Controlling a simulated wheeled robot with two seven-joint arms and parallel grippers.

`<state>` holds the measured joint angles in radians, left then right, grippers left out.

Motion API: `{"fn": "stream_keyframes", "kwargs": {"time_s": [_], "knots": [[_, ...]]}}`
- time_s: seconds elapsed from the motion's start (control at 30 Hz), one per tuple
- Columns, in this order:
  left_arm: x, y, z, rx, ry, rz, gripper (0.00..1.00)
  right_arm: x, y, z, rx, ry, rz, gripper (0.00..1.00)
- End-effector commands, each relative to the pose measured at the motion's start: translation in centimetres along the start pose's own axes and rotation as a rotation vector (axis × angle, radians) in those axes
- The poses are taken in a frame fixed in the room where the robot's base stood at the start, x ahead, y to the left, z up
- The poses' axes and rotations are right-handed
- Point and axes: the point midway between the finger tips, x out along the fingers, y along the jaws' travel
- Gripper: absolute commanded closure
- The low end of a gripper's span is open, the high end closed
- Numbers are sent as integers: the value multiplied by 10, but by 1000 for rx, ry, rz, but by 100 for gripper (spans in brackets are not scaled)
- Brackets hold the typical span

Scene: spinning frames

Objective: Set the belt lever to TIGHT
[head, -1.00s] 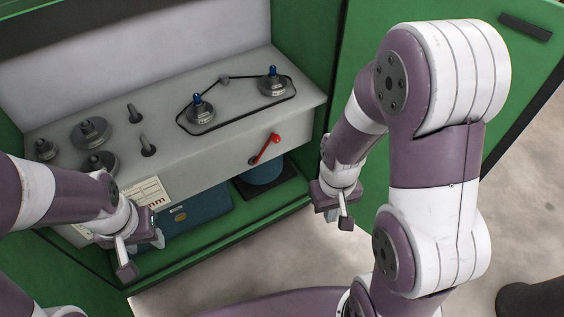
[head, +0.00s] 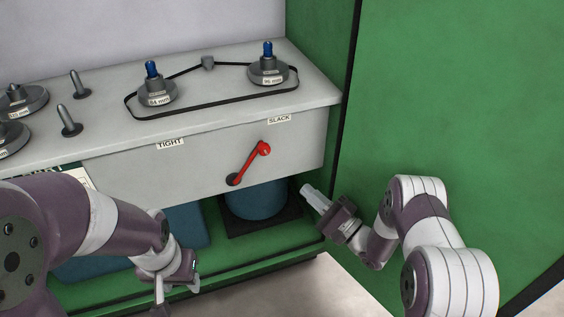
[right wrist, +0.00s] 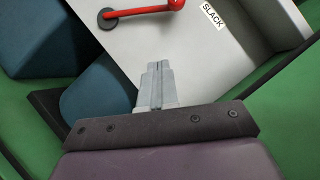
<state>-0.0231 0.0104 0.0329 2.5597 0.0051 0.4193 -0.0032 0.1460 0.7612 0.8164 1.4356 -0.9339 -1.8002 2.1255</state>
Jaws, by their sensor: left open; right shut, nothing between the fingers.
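The red belt lever (head: 250,162) is on the front panel (head: 205,172) of the grey bench. It tilts up and right from its dark pivot, its round knob near the SLACK label (head: 279,119). The TIGHT label (head: 170,143) is further left. The lever (right wrist: 150,10) also shows at the top of the right wrist view, by the SLACK label (right wrist: 213,14). My right gripper (head: 306,190) is shut and empty, below and right of the lever, apart from it. Its closed fingers (right wrist: 157,68) point toward the panel. My left gripper (head: 178,282) is open, low at the left.
A black belt (head: 215,110) runs around two pulleys with blue tops on the bench. Spare pulleys and pegs stand at the left. A blue cylinder (head: 256,200) stands below the panel. A green door (head: 450,110) stands open at the right, close to my right arm.

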Motion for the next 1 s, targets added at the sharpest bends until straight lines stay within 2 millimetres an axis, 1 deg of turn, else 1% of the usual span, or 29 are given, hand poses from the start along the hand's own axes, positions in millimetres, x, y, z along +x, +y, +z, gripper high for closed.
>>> {"fn": "stream_keyframes", "kwargs": {"time_s": [0.1,0.17,0.43,0.57,0.67,1.0], "knots": [[0,0,0,0,-1,0,52,0,-5,2,71,-12,-21,100],[0,0,0,0,-1,0,52,0,-5,2,84,-11,-20,100],[1,0,0,0,-1,0,52,1,-4,2,82,-9,-19,100],[7,0,1,0,-1,0,52,10,-2,1,79,-11,-18,100],[17,0,2,0,-1,0,52,26,-1,1,79,-13,-19,100],[55,0,7,0,-1,0,52,99,-1,1,79,-13,-19,100]]}}
